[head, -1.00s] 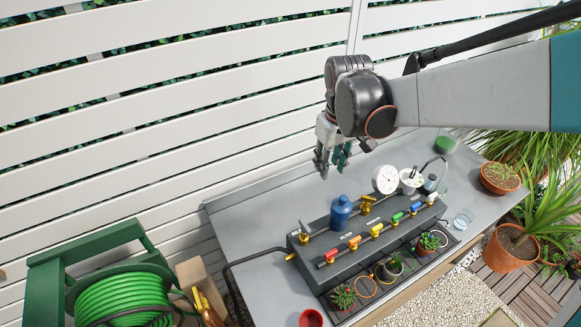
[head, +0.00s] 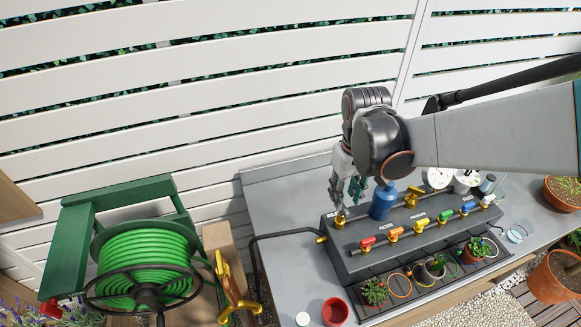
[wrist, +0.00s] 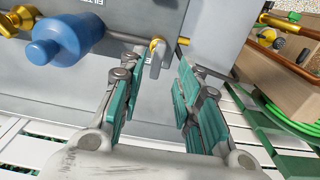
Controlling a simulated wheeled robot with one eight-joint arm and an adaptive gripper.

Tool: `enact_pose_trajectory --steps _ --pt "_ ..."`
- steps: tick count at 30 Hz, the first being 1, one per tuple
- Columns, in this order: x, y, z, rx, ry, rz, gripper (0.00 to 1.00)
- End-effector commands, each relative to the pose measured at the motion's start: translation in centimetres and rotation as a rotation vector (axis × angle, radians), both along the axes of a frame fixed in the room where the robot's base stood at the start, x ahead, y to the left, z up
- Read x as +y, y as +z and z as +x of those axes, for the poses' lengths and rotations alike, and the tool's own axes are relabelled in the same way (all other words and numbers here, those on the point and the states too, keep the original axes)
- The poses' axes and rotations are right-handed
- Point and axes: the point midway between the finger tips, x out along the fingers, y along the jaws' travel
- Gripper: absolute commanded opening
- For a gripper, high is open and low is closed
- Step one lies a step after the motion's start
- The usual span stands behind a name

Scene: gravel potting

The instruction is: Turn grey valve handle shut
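The grey valve handle (wrist: 156,60) is a short flat lever on a brass valve at the end of the dark manifold box (wrist: 130,22). In the wrist view it lies between the fingertips of my gripper (wrist: 160,68), with a gap visible on each side. My gripper is open. In the head view my gripper (head: 347,196) points down over the brass valve (head: 340,221) at the manifold's left end, and its fingers largely hide the grey handle. I cannot tell from there how far above the handle they are.
A blue canister (head: 383,202) stands just right of my gripper; it also shows in the wrist view (wrist: 66,38). Several coloured valve handles line the manifold's front. A green hose reel (head: 147,262) stands left, and a red pot (head: 335,311) sits in front.

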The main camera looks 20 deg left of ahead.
Motion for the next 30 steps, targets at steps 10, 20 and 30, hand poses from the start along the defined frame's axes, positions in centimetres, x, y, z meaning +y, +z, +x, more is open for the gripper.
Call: enact_pose_trajectory --steps 10,20,30 --pt "0.1 -3.9 0.3 0.000 -0.001 0.000 0.31" --pt "0.1 -4.1 0.4 0.000 -0.002 0.000 0.31" --pt "0.1 -4.1 0.4 0.000 -0.003 0.000 0.00"
